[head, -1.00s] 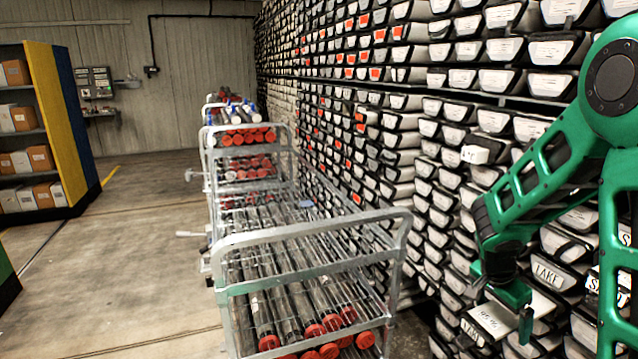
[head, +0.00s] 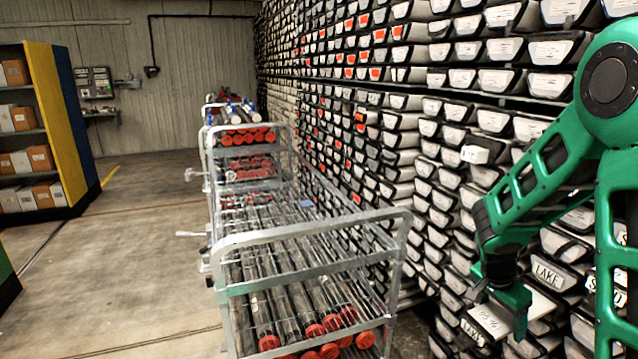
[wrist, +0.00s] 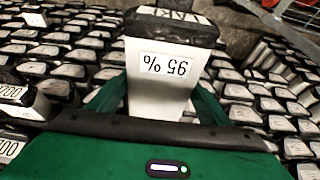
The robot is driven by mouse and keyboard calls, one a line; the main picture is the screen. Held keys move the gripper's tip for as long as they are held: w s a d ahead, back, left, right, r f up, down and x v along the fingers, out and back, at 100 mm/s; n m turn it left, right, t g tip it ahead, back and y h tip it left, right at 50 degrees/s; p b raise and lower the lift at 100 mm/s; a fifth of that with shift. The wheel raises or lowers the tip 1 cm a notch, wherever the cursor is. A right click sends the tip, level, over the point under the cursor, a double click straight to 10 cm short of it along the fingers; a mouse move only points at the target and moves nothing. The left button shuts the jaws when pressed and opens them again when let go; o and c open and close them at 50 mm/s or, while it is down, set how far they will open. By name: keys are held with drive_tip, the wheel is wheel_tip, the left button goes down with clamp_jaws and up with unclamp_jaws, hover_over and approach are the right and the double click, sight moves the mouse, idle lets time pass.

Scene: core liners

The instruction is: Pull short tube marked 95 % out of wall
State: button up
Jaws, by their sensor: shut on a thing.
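The short tube marked 95 % (head: 488,319) is a white, box-like piece. In the wrist view the tube (wrist: 160,95) shows its "95 %" label upside down and a dark end with another white label at the top. My gripper (head: 505,300) is shut on it, with a green finger on each side; the fingers also show in the wrist view (wrist: 160,100). The tube sticks out in front of the wall of stacked tubes (head: 440,150). Its rear end is hidden, so I cannot tell whether it is clear of its slot.
A metal cart (head: 315,240) with long, red-capped tubes stands left of my gripper, close to the wall. A white block (head: 475,154) juts from the wall above. A shelf with boxes (head: 30,130) is far left. The floor (head: 130,260) between shelf and cart is clear.

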sight(463, 340)
drive_tip(key=shift+r, duration=0.1)
drive_tip(key=shift+s+a, duration=0.7)
drive_tip(key=shift+a, duration=1.25)
drive_tip(key=shift+s+a, duration=0.65)
drive_tip(key=shift+a, duration=1.3)
drive_tip(key=shift+s+a, duration=0.7)
drive_tip(key=shift+a, duration=1.25)
